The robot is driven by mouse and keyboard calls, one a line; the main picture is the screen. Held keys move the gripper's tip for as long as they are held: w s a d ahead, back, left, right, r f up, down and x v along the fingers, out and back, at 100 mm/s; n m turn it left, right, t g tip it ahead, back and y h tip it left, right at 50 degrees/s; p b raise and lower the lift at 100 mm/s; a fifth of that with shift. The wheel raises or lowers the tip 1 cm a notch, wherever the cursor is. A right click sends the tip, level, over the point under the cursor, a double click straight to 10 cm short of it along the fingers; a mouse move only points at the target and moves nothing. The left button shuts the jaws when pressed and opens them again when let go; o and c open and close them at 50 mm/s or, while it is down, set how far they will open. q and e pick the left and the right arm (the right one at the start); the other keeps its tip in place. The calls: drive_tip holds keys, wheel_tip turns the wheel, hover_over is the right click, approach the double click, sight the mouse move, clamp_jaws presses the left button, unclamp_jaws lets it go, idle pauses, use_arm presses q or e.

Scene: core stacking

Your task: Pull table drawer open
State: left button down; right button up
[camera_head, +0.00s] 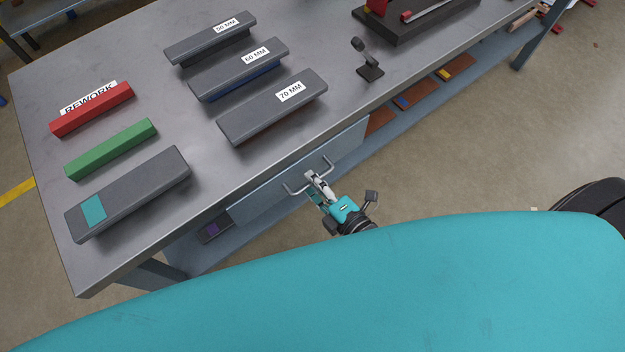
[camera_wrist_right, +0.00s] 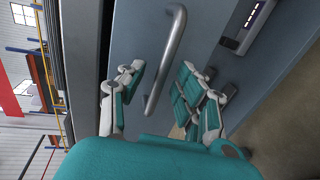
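The table drawer's blue-grey front (camera_head: 263,199) sits under the near edge of the grey table (camera_head: 210,125); it looks closed. Its U-shaped metal handle (camera_head: 327,163) sticks out toward me. My right gripper (camera_head: 314,179) is at the middle of the handle in the head view. In the right wrist view, the handle bar (camera_wrist_right: 175,45) runs between the spread fingers of my right gripper (camera_wrist_right: 160,88), with the drawer front (camera_wrist_right: 140,30) behind. The fingers look open, one on each side of the bar, with gaps to it. My left gripper is not in view.
Grey blocks with size labels (camera_head: 272,105), a red bar (camera_head: 92,109), a green bar (camera_head: 111,148) and a long grey block (camera_head: 130,193) lie on the table. A lower shelf (camera_head: 400,112) holds trays. Floor is free to the right (camera_head: 480,150).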

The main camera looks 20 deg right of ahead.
drive_tip(key=shift+w+a+f, duration=0.1)
drive_tip(key=shift+w+a, duration=0.1)
drive_tip(key=shift+w, duration=0.25)
clamp_jaws()
idle(0.3)
